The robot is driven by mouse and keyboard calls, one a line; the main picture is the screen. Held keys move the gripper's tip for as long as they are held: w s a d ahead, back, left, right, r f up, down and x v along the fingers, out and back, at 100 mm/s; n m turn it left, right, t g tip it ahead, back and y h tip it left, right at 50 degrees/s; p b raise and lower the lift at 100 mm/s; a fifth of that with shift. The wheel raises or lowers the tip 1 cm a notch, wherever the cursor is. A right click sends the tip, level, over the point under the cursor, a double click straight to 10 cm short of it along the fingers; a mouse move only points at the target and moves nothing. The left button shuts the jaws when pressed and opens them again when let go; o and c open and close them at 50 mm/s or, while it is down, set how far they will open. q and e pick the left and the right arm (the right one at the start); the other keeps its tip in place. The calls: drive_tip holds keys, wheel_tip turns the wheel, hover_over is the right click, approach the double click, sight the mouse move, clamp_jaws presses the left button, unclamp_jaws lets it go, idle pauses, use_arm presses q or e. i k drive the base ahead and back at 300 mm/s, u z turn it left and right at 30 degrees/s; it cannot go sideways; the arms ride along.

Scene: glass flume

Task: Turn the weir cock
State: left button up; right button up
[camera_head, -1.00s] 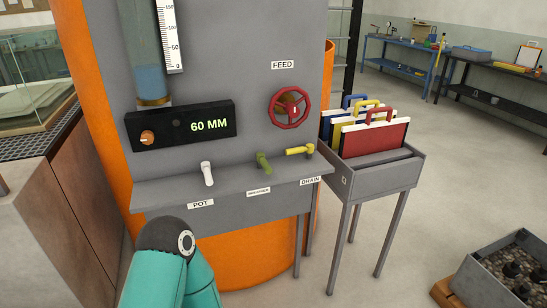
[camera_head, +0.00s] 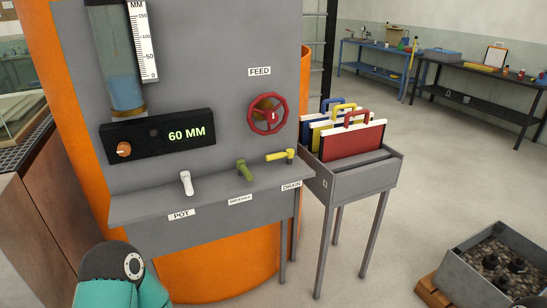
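Three cocks stand on a grey ledge (camera_head: 218,207) of a panel. The white-handled cock (camera_head: 186,183) is over the label POT, its lever pointing up. The green cock (camera_head: 244,170) is in the middle, over a label too small to read surely. The yellow cock (camera_head: 280,156) is over the label DRAIN, its lever lying sideways to the left. No label that I can read says weir. A teal arm link of mine shows at the bottom left. Neither of my grippers is in view.
A grey rack (camera_head: 346,181) of coloured boards stands right of the panel. A grey crate (camera_head: 500,275) sits on the floor at lower right.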

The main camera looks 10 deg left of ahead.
sight(289, 153)
drive_tip(key=i, duration=0.9)
